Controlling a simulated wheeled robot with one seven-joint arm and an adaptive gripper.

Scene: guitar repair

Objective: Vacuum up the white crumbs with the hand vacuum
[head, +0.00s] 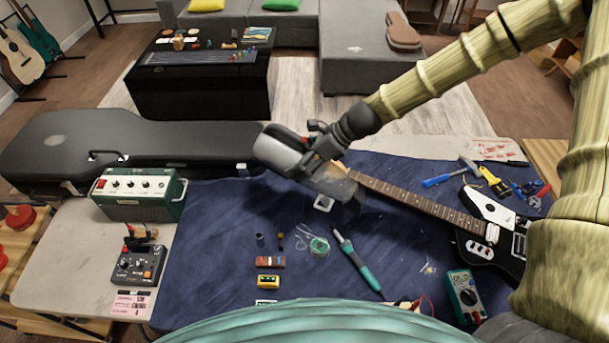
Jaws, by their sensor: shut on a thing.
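My gripper (322,146) is shut on the hand vacuum and holds it above the back middle of the blue mat. The hand vacuum (283,151) has a grey-white and black body. Its clear nozzle (338,187) tilts down to the right, over the mat near the guitar neck. Whether its tip touches the mat I cannot tell. A small scatter of pale bits (428,268) lies on the mat at the right, left of the multimeter; they are too small to tell for sure as the white crumbs. The arm and vacuum hide part of the mat and guitar neck.
The blue mat (215,235) covers most of the bench. An electric guitar (425,204) lies at the right, with screwdrivers (437,181) behind. A soldering iron (357,262), solder spool (319,246) and multimeter (464,297) are in front. A green amplifier (138,194) and black case (120,150) stand left.

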